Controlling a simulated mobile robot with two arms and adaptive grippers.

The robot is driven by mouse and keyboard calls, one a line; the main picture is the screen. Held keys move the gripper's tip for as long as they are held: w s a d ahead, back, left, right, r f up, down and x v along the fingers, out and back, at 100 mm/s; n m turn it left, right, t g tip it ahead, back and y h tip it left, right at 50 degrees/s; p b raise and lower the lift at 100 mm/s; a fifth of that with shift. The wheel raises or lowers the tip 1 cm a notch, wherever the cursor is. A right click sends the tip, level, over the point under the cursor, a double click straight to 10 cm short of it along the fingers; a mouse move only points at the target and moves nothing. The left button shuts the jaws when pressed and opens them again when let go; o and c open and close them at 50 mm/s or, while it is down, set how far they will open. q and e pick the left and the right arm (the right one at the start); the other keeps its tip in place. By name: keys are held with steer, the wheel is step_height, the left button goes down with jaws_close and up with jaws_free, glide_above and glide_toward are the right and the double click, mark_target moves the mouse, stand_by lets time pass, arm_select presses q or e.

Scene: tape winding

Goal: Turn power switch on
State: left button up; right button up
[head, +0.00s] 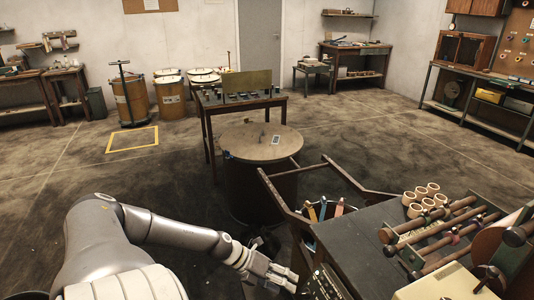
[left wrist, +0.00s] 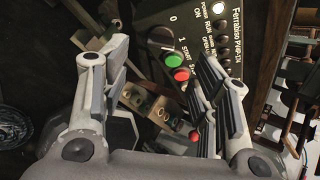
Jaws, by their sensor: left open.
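The power switch (left wrist: 160,40), a black rotary knob, sits on the dark control panel (left wrist: 208,43) between printed marks 0 and 1. Which mark it points to is hard to tell. A green button (left wrist: 174,59) and a red button (left wrist: 181,74) sit beside it. My left gripper (head: 275,277) is open and empty in front of the machine's panel (head: 326,283) in the head view. In the left wrist view, the spread fingers of the left gripper (left wrist: 160,62) frame the knob and buttons, with the right finger overlapping the panel. My right gripper is not in view.
The winding machine (head: 365,240) with wooden rollers and several tape rolls (head: 424,200) fills the lower right. A wooden frame rail (head: 285,205) and a round drum table (head: 250,145) stand beyond my left gripper. Open floor (head: 60,195) lies left.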

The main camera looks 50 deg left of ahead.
arm_select(q)
steer(key=shift+v, duration=2.8)
